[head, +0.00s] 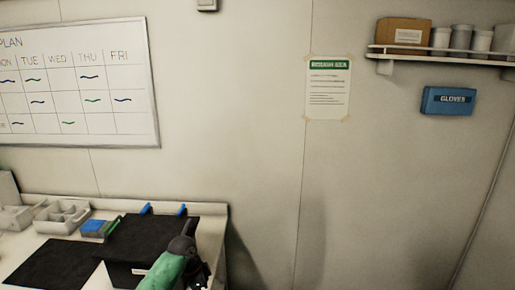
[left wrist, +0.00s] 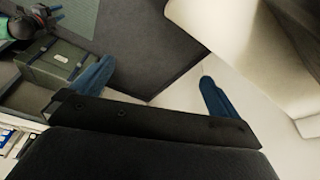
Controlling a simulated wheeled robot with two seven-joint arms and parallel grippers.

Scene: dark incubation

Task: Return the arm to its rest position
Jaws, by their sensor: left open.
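My left gripper (left wrist: 158,68) shows in the left wrist view. Its two blue fingers stand well apart, with nothing held between them. Behind them is the gripper's dark body. A dark mat and pale surfaces lie in view beyond the fingers. A grey-green box (left wrist: 72,68) with a pale label is to the left of the left finger, and I cannot tell whether they touch. In the head view, two small blue pieces stand at the back of the dark area on the bench; I cannot tell whether they are my fingers.
The pale bench (head: 213,226) fills the lower left of the head view. Grey compartment trays (head: 62,219) and a blue block (head: 92,226) stand on it, left of the dark area. A green-and-black shape rises at its front. A wall shelf (head: 440,55) is at the upper right.

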